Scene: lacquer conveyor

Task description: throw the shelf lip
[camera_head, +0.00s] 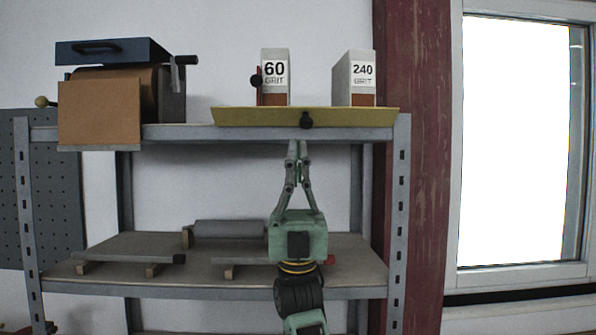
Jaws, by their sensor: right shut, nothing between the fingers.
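The shelf lip (250,117) is a yellow-green strip along the front edge of the upper shelf (180,133), below two grit boxes. A small dark knob (306,120) sits on its front. My right gripper (298,146) is upright in front of the rack, its green fingers shut with nothing between them. Its tips are just below the knob in the picture. I cannot tell whether they touch the shelf edge. My left gripper is not in view.
The 60 grit box (275,75) and 240 grit box (358,78) stand behind the lip. A brown panel (100,112) and blue tray (112,51) are at upper left. The lower shelf (210,250) holds a grey roller (229,229) and bars on blocks. A red post (415,160) stands right.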

